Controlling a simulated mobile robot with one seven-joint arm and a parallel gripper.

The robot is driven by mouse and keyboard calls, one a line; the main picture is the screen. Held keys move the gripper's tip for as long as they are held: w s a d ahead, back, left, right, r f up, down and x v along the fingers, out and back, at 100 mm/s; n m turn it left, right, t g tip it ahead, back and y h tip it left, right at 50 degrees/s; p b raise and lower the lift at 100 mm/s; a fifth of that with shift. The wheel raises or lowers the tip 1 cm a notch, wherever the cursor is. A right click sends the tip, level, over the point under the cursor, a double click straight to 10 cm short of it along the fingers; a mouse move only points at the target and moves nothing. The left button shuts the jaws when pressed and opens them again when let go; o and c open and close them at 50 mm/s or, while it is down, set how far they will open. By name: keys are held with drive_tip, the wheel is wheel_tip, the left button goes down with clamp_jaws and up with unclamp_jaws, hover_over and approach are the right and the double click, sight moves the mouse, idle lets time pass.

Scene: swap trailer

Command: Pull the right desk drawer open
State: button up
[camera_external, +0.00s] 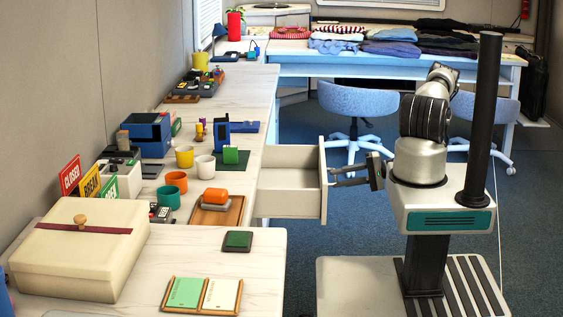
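A pale desk drawer (291,208) stands pulled out from the side of the long left desk (262,90), and its empty-looking inside shows from above. Its front panel (323,192) faces my arm. My gripper (334,177) is level with the outer face of that panel, with its fingers pointing left at it. The two fingers show one above the other with a small gap. The drawer's handle is too small or hidden to make out, so I cannot tell whether the fingers are closed on it.
The desktop holds cups, a wooden tray (231,221) with an orange item, a cream box (70,275) and small signs. Blue chairs (357,101) stand behind the drawer, by a back table (470,63) with folded clothes. Blue carpet lies clear between drawer and my base.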

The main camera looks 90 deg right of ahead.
drive_tip(key=v, duration=1.7)
drive_tip(key=shift+s+p, duration=0.25)
drive_tip(key=shift+p, duration=0.2)
